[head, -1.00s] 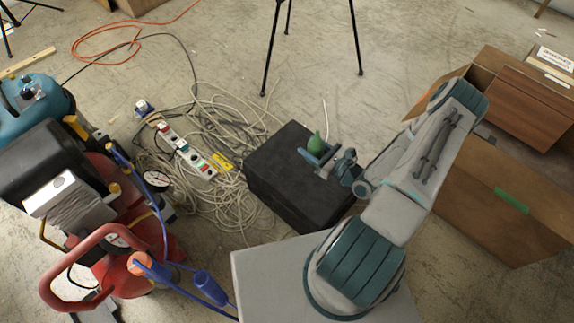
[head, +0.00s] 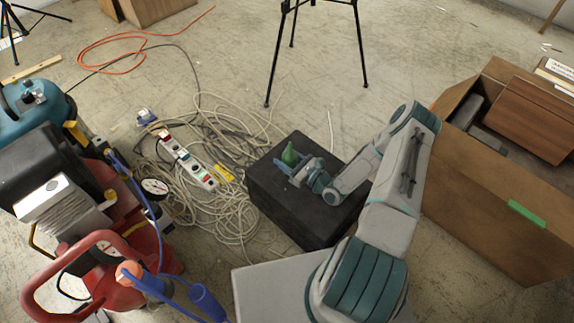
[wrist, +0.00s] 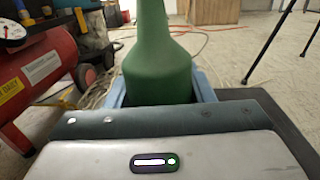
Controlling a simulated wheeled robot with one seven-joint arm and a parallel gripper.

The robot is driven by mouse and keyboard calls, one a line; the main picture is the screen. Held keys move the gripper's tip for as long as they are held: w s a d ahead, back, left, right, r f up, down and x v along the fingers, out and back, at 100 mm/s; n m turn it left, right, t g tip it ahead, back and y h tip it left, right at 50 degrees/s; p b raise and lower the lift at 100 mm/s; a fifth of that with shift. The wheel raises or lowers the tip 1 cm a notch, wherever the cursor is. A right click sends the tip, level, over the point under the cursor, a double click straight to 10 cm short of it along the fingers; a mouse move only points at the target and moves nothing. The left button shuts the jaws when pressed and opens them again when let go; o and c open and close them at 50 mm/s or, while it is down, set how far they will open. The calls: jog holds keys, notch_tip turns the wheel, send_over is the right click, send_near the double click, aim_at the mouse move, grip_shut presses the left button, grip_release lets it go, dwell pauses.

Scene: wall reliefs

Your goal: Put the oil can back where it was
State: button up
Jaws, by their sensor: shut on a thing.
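The green oil can (head: 290,154) is upright at my gripper (head: 285,167), over the top of the black box (head: 335,206). In the wrist view the oil can (wrist: 158,62) stands between the blue fingers, which close around its lower body. Its bottom is hidden behind the gripper, so I cannot tell whether it touches the box top. My gripper is shut on the oil can.
Tangled cables and a power strip (head: 188,160) lie left of the box.

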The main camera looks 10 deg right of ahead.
aim_at(287, 164)
jog(key=shift+f+b, duration=0.45)
jog(key=shift+f, duration=1.1)
jog(key=shift+f, duration=0.1)
jog(key=shift+f, duration=0.15)
jog(key=o, duration=1.3)
